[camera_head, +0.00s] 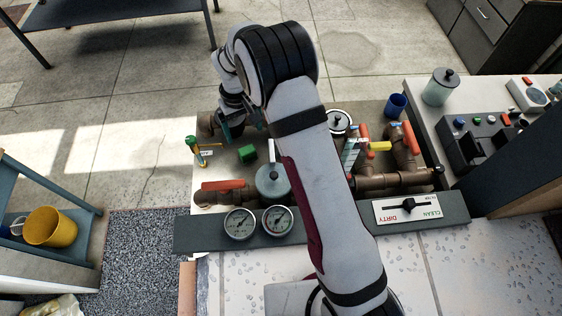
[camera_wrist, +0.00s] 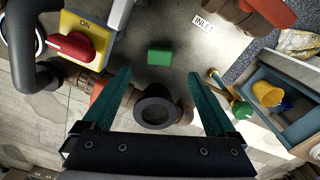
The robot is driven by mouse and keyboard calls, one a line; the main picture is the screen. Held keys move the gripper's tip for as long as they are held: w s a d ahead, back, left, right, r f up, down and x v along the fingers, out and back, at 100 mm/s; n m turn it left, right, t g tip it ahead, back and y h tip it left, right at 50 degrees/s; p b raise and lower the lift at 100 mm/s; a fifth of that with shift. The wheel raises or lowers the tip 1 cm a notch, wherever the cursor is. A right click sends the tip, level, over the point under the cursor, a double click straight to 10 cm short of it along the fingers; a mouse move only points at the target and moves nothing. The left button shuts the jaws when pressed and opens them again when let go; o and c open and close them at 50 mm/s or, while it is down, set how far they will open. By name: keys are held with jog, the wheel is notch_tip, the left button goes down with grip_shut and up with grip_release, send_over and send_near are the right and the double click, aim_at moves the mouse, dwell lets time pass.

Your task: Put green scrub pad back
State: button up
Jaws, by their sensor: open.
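The green scrub pad (camera_head: 248,153) is a small green block on the floor of the pipe pit, left of the middle. In the wrist view the scrub pad (camera_wrist: 160,54) lies ahead of the fingertips, roughly midway between them. My gripper (camera_head: 242,132) is open and empty, just beyond the pad in the head view. Its teal fingers (camera_wrist: 158,74) stand wide apart and do not touch the pad. A dark round pipe opening (camera_wrist: 157,109) shows between the fingers.
Brown pipes with a red handle (camera_head: 222,185) and two gauges (camera_head: 240,223) lie in front. A green-and-orange tool (camera_head: 194,149) stands left of the pad. A grey-lidded pot (camera_head: 272,180) stands near it. A red switch (camera_wrist: 72,48) sits left in the wrist view. My forearm hides part of the pit.

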jog(key=s+d+r+m, duration=0.3)
jog(key=s+d+r, duration=0.2)
jog(key=s+r, duration=0.35)
jog(key=s+d+r+m, duration=0.3)
jog(key=s+d+r, duration=0.2)
jog(key=s+r, duration=0.3)
jog(key=s+d+r+m+y, duration=0.1)
jog(key=s+m, duration=0.3)
jog(key=s, duration=1.1)
jog(key=shift+d+r+y, duration=0.35)
jog(key=shift+d+y, duration=0.05)
jog(key=shift+d, duration=0.05)
